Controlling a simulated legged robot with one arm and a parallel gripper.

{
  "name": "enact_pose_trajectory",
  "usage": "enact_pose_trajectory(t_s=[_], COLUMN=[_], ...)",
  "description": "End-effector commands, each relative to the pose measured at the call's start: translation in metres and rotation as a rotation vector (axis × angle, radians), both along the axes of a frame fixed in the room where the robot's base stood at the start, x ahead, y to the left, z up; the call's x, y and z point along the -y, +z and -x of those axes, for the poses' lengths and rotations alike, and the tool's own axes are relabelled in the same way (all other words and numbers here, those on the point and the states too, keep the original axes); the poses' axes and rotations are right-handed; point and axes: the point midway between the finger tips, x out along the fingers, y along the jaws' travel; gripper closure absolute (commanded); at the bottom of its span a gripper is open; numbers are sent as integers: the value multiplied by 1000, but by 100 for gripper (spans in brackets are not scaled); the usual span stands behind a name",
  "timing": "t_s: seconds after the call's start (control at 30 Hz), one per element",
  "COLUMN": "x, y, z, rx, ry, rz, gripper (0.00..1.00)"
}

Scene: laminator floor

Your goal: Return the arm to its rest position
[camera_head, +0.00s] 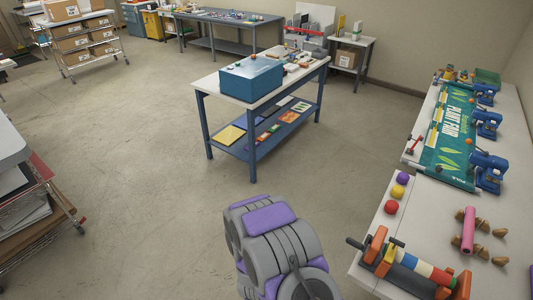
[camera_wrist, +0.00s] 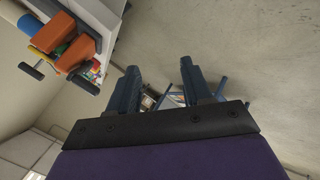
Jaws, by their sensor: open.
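My gripper (camera_wrist: 158,85) shows in the wrist view with its two dark fingers apart and nothing between them. Beyond the fingers are floor and parts of blue-legged furniture, small in the view. In the head view my grey and purple arm (camera_head: 275,245) is at the bottom middle, over open floor. The gripper itself cannot be made out there. The arm is left of the white table with the roller device (camera_head: 410,268) and apart from it in the picture.
A blue-framed workbench (camera_head: 205,92) with a blue box (camera_head: 252,78) stands ahead. The white side table (camera_head: 440,200) on the right holds colored balls, a green banner (camera_head: 450,135) and blue clamps. Carts stand at the left (camera_head: 75,222) and back left (camera_head: 62,55). The middle floor is clear.

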Motion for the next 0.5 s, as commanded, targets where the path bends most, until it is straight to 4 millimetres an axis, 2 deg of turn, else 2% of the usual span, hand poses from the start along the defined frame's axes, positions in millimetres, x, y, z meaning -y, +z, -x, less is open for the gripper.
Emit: enact_pose_trajectory(t_s=[0.17,0.27,0.5], x=[-39,-59,-97], y=[7,18,60], z=[-12,-15,-15], rx=[-47,-81,-171], ry=[-68,-91,-111], rz=[-227,-339,-566], gripper=[50,50,50])
